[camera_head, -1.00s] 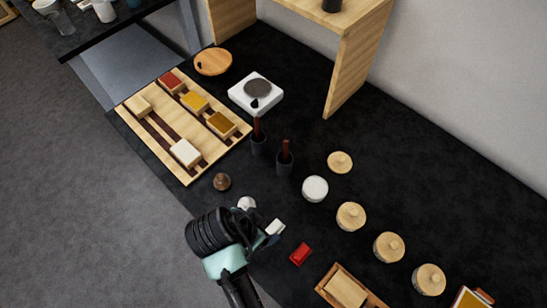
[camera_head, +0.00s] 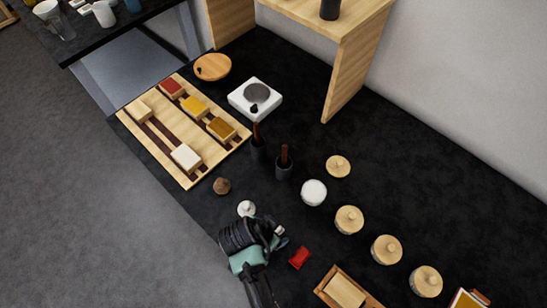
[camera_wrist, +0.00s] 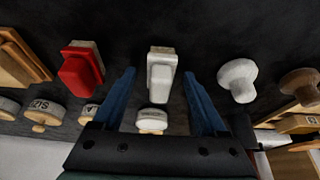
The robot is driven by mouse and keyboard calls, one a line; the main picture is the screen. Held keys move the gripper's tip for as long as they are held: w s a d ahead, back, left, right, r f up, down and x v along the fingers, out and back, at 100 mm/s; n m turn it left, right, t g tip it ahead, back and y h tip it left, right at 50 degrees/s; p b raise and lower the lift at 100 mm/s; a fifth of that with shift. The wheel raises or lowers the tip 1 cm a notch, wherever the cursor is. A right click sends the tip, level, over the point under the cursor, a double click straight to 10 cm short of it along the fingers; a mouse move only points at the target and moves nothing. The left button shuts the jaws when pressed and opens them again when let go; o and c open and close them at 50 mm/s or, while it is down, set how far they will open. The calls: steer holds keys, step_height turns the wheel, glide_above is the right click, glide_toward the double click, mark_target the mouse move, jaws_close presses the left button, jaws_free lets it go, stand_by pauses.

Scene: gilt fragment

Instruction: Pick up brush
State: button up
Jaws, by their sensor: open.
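A white, flat, brush-like block with a paler end (camera_wrist: 161,75) lies on the black table, between my fingertips in the wrist view. A red one of similar shape (camera_wrist: 82,66) lies beside it and shows in the head view (camera_head: 300,257). I cannot tell for certain which is the brush. My gripper (camera_wrist: 158,78) is open, its blue fingers on either side of the white block; contact cannot be told. In the head view my gripper (camera_head: 281,243) largely hides the white block.
A white knob-shaped piece (camera_head: 246,208) and a brown one (camera_head: 222,186) stand close by. Dark cups with brown handles (camera_head: 284,168) stand farther back. A white jar (camera_head: 313,193) and wooden-lidded jars (camera_head: 349,219) line the right. A wooden tray (camera_head: 325,287) lies nearby.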

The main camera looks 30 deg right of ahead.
jaws_close()
steer(key=shift+r, duration=0.15)
step_height(320, 180, up, 10)
steer(key=shift+f+b, duration=0.1)
steer(key=shift+b, duration=0.3)
steer(key=c, duration=0.6)
jaws_free()
steer(key=shift+c, duration=0.2)
jaws_close()
